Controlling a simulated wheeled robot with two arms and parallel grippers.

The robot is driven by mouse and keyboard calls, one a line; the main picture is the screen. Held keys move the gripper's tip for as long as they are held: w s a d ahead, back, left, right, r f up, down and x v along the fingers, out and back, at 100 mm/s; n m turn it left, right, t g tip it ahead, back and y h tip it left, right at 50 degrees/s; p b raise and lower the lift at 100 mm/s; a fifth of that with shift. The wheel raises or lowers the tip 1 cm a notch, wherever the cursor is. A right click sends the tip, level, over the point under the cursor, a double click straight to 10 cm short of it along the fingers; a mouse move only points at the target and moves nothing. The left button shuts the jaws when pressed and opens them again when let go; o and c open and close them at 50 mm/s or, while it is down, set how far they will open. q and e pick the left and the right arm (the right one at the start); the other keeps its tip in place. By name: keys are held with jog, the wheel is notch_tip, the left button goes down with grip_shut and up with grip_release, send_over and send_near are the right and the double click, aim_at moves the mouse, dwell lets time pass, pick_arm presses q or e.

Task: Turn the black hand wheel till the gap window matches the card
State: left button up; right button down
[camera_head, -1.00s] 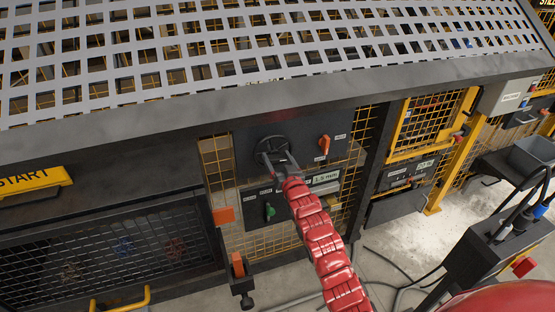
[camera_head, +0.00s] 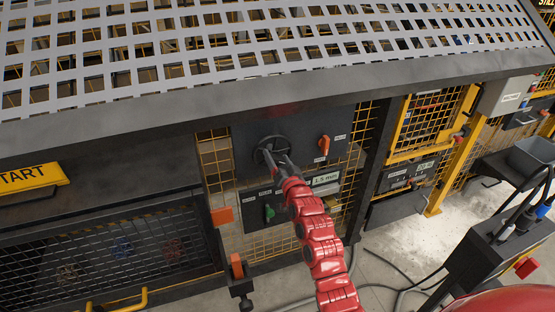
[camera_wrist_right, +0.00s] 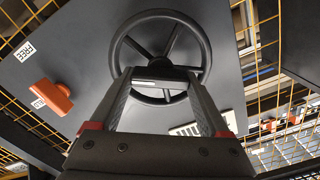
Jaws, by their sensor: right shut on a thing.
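The black hand wheel (camera_head: 272,150) is on a dark panel below the perforated grey deck; its spokes and rim also show in the right wrist view (camera_wrist_right: 160,22). My right gripper (camera_head: 270,157) reaches it on the red arm. In the right wrist view its fingers (camera_wrist_right: 160,75) are shut on the lower rim of the wheel. A display reading about 1.5 mm (camera_head: 325,179) is below and right of the wheel, partly behind my arm. I cannot make out a card for certain. My left gripper is not in view.
An orange handle (camera_head: 324,145) is right of the wheel on the same panel. A green knob (camera_head: 269,212) is on the box below. Yellow mesh guards flank the panel. A dark post with cables (camera_head: 490,240) stands at the right.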

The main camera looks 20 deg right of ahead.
grip_release()
jog(key=s+b, duration=0.1)
jog(key=s, duration=1.6)
jog(key=shift+s+d+b, duration=0.25)
jog(key=shift+d+b, duration=0.05)
jog(key=shift+b, duration=0.05)
